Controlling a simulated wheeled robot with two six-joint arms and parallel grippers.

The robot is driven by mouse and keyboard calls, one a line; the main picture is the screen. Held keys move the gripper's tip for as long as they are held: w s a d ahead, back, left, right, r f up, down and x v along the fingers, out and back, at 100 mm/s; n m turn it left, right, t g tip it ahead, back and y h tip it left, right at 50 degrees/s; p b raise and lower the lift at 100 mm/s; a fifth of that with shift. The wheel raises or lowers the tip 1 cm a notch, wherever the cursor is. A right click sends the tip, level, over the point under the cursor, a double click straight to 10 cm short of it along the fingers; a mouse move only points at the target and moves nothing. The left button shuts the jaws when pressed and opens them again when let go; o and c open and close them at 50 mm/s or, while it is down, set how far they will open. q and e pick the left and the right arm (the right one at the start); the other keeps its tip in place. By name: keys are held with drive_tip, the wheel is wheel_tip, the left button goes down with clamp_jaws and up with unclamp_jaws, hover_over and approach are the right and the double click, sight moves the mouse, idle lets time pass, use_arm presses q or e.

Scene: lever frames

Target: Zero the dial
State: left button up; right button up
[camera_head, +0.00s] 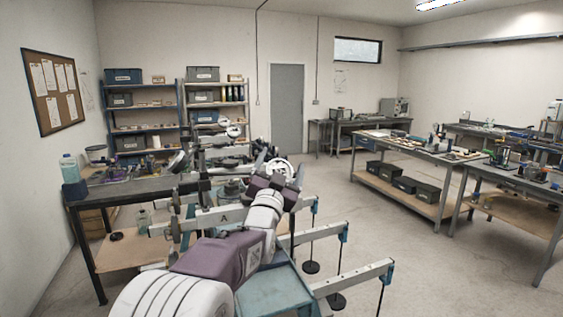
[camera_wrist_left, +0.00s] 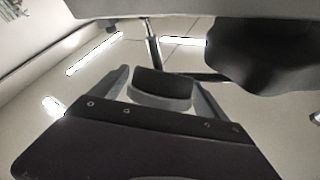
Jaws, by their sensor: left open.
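A round white face with a dark rim (camera_head: 279,169), which looks like the dial, stands just beyond my left wrist; its pointer is too small to read. A lever frame has pale beams, one marked "A" (camera_head: 225,219). My left arm reaches in from the bottom and covers part of the frame. My left gripper (camera_head: 271,183) is near the round face; whether they touch cannot be told. In the left wrist view the open gripper (camera_wrist_left: 162,88) points up below a grey beam (camera_wrist_left: 190,8) and a dark rounded body (camera_wrist_left: 262,55). My right gripper is not in view.
More pale beams (camera_head: 350,278) with teal ends and hanging dark discs (camera_head: 311,267) stand to the right. A dark workbench (camera_head: 130,190) is at left, with a bottle (camera_head: 69,168) on it. Another workbench (camera_head: 420,147) stands at right. The floor between is clear.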

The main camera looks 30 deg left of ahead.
use_arm(q)
drive_tip(key=shift+w, duration=0.1)
drive_tip(key=c, duration=1.4)
drive_tip(key=n+y+b, duration=0.2)
drive_tip(key=b, duration=0.1)
drive_tip(key=shift+a+f+y+b, duration=0.1)
drive_tip(key=shift+f+y+b, duration=0.2)
drive_tip(key=shift+f+y, duration=0.1)
drive_tip(key=shift+r+n+g+y+b, duration=0.3)
drive_tip(key=shift+n+g+y, duration=0.2)
drive_tip(key=shift+n+y, duration=0.3)
drive_tip(key=n+y, duration=0.1)
drive_tip(key=n+g+y+b, duration=0.2)
drive_tip(key=n, duration=0.1)
drive_tip(key=shift+s+a+r+y, duration=0.1)
drive_tip(key=shift+s+a+y, duration=0.2)
drive_tip(key=shift+a+y, duration=0.1)
drive_tip(key=shift+r+n+y, duration=0.1)
drive_tip(key=shift+n+y, duration=0.2)
drive_tip(key=shift+n, duration=0.1)
drive_tip(key=o, duration=1.4)
